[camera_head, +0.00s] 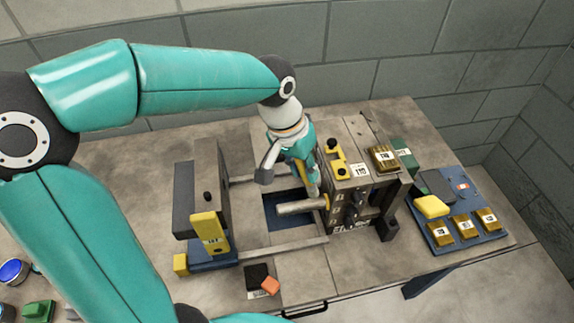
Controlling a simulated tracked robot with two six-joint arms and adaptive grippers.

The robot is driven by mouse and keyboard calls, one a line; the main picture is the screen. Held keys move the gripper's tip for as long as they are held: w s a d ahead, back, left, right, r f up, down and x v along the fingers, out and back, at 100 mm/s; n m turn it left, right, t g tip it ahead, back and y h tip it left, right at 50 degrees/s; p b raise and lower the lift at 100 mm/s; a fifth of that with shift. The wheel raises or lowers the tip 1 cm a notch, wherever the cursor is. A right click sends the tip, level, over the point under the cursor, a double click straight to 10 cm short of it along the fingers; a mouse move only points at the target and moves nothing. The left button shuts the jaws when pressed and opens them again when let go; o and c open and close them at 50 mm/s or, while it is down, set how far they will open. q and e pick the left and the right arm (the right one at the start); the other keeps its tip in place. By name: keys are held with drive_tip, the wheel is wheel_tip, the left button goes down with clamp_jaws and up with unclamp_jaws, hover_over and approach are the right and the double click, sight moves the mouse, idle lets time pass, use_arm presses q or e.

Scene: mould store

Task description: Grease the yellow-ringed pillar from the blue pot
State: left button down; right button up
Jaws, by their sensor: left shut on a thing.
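The blue pot (14,271) stands at the far left edge, its round top showing blue. A pale pillar (296,208) juts leftward from the mould half (350,205), with a yellow ring (325,202) near its root. My left gripper (308,175) is just above and behind this pillar, close to the mould face. It is shut on a slim thing, mostly hidden by the fingers; I cannot tell what it is or whether it touches the pillar. My right gripper is out of view.
Another mould half (205,190) with a yellow tag stands left, joined by rails (285,249). A blue tray (490,238) with brass blocks and a yellow block lies right. A black block and orange piece (270,286) lie at the front. A green object (38,312) is bottom left.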

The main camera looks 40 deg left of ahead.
use_arm(q)
drive_tip(key=shift+w+d+f, duration=0.65)
drive_tip(key=shift+w, duration=0.1)
drive_tip(key=s+a+r, duration=0.3)
drive_tip(key=s+a, duration=0.3)
drive_tip(key=shift+s+r+p, duration=0.3)
drive_tip(key=shift+r+p, duration=0.05)
drive_tip(key=shift+p, duration=0.1)
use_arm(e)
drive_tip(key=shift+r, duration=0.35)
use_arm(q)
drive_tip(key=shift+d, duration=0.1)
